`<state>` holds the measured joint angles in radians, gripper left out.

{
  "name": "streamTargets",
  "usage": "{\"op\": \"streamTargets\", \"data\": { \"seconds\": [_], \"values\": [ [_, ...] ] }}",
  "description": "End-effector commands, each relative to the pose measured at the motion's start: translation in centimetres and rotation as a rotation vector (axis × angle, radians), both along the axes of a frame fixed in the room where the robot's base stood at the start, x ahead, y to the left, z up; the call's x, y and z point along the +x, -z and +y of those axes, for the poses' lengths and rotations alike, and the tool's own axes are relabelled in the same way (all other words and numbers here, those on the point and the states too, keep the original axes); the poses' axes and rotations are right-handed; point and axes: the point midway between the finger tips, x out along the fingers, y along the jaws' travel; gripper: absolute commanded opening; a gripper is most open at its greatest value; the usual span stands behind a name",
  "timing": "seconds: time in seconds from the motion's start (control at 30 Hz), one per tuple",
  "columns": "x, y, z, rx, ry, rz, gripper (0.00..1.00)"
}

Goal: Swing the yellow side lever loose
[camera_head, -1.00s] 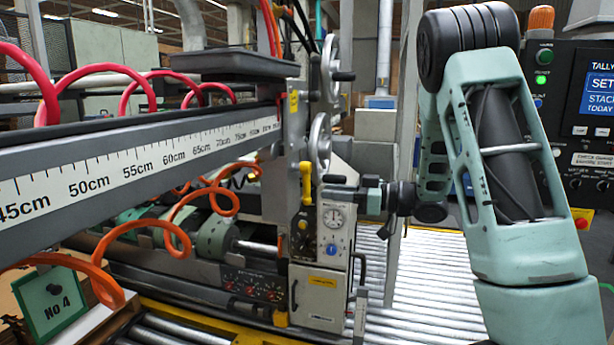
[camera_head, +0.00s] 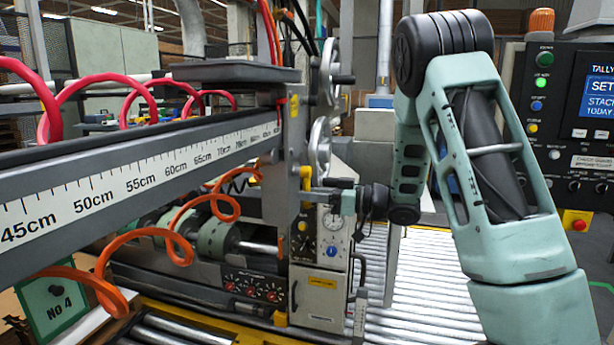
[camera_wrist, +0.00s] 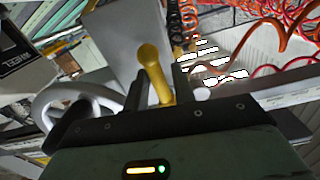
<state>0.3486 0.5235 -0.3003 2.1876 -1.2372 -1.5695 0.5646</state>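The yellow side lever (camera_head: 306,173) hangs on the grey side of the machine, under the end of the ruler beam. In the wrist view the lever (camera_wrist: 152,62) shows its round knob and shaft, tilted, standing between my two dark fingers. My gripper (camera_head: 313,195) reaches the lever from the right in the head view, and its fingertips overlap the lever's lower part there. In the wrist view my gripper (camera_wrist: 158,86) has one finger on each side of the shaft, with a narrow gap showing; contact is not clear.
A grey handwheel (camera_head: 320,146) sits just above and right of the lever. Orange coiled hoses (camera_head: 225,205) hang to the left. A roller conveyor (camera_head: 430,285) spreads to the right.

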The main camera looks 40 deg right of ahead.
Motion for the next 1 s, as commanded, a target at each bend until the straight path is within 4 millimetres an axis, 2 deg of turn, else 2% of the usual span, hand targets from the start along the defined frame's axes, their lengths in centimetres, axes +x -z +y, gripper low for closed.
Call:
{"op": "streamTargets", "data": {
  "seconds": [1.0],
  "values": [
    [-1.6,-1.2,2.1,0.409,-0.004,0.318,0.25]
  ]
}}
